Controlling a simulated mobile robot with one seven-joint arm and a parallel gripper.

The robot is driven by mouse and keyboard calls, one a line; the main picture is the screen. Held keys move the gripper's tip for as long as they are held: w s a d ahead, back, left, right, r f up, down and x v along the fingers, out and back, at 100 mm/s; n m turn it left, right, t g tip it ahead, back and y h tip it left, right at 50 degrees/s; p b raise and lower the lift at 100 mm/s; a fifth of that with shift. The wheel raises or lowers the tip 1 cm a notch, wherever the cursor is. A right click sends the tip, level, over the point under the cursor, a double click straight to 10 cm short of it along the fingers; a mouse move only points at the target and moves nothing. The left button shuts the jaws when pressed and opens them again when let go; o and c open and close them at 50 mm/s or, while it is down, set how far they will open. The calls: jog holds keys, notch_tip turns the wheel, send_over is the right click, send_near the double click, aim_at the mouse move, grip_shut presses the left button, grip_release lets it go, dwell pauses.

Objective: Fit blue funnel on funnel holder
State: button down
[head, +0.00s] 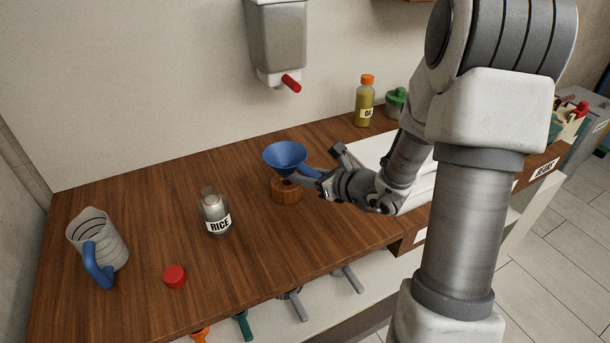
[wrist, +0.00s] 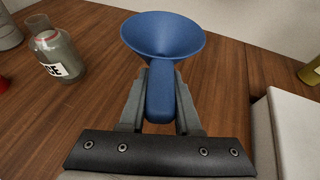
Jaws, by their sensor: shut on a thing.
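The blue funnel (head: 285,156) is upright with its wide mouth facing up, above the wooden funnel holder (head: 287,190) on the counter. My gripper (head: 312,180) is shut on the funnel's handle. In the wrist view the funnel (wrist: 163,36) shows at the top, with its handle between the two fingers of my gripper (wrist: 160,95). The holder is hidden in the wrist view. The spout is hidden, so I cannot tell whether it is in the holder or just above it.
A bottle labelled RICE (head: 215,214) stands left of the holder. A red cap (head: 174,276) and a measuring jug (head: 98,243) are further left. An oil bottle (head: 365,102) and green-lidded jar (head: 396,103) stand behind. A dispenser (head: 277,40) hangs on the wall.

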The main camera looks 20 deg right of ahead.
aim_at(292, 185)
jog(key=shift+f, duration=0.15)
jog(key=shift+f+b, duration=1.05)
jog(key=shift+b, duration=0.1)
jog(key=shift+f+b, duration=0.75)
jog(key=shift+b, duration=0.2)
dwell(0.8)
grip_release()
dwell(0.5)
dwell(0.3)
jog(key=p+v, duration=0.3)
jog(key=v, duration=1.4)
jog(key=shift+s+d, duration=0.15)
jog(key=shift+d, duration=0.05)
jog(key=shift+r, duration=0.1)
